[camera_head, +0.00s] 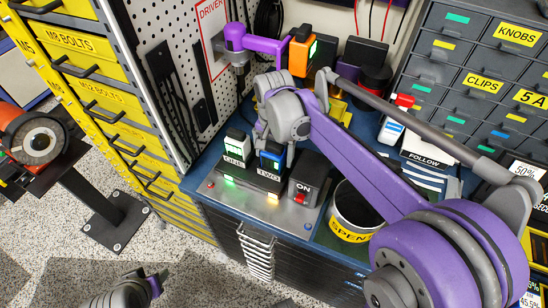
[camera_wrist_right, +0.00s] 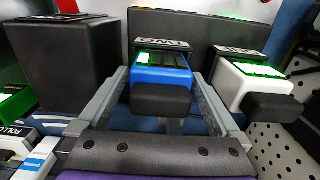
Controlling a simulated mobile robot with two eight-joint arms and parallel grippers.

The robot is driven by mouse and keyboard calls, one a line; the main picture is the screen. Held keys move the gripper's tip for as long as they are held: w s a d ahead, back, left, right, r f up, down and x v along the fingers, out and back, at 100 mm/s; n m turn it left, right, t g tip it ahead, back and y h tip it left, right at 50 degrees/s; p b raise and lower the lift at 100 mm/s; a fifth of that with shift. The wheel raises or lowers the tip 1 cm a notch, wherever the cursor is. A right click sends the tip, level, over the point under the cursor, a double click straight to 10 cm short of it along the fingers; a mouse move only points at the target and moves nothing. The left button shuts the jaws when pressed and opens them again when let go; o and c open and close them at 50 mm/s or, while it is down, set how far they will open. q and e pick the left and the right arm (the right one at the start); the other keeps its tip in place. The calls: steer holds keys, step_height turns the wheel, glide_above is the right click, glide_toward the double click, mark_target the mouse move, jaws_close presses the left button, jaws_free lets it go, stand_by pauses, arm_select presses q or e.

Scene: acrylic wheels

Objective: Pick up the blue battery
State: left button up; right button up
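The blue battery (camera_head: 271,157) stands in the charger slot marked TWO. In the right wrist view the blue battery (camera_wrist_right: 162,72) shows its lit green screen and black lower end towards me. My right gripper (camera_head: 279,152) is at this battery. Its two grey fingers (camera_wrist_right: 162,85) are spread, one on each side of the battery; whether they touch it I cannot tell. My left gripper (camera_head: 150,281) shows only partly at the bottom left of the head view, away from the bench, and its fingers are not clear.
A white battery (camera_head: 238,143) stands in slot ONE, close beside the blue one. A dark ON box (camera_head: 305,182) is on the other side. A SPENT bucket (camera_head: 352,222) stands to the right. A purple driver (camera_head: 250,43) and an orange battery (camera_head: 302,51) are behind.

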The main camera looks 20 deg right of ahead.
jaws_close()
stand_by(0.3)
step_height(320, 180, up, 10)
steer(key=shift+f+p, duration=0.1)
steer(key=shift+p, duration=0.3)
steer(key=shift+r, duration=0.65)
arm_select(q)
steer(key=shift+w+r+p, duration=0.3)
steer(key=shift+r+p, duration=0.2)
steer(key=shift+r, duration=0.35)
steer(key=shift+w+r+p, duration=0.25)
steer(key=shift+r+p, duration=0.2)
steer(key=shift+r, duration=0.35)
steer(key=shift+w+r+p, duration=0.3)
steer(key=shift+r+p, duration=0.2)
steer(key=shift+r, duration=0.35)
arm_select(e)
steer(key=shift+r, duration=2)
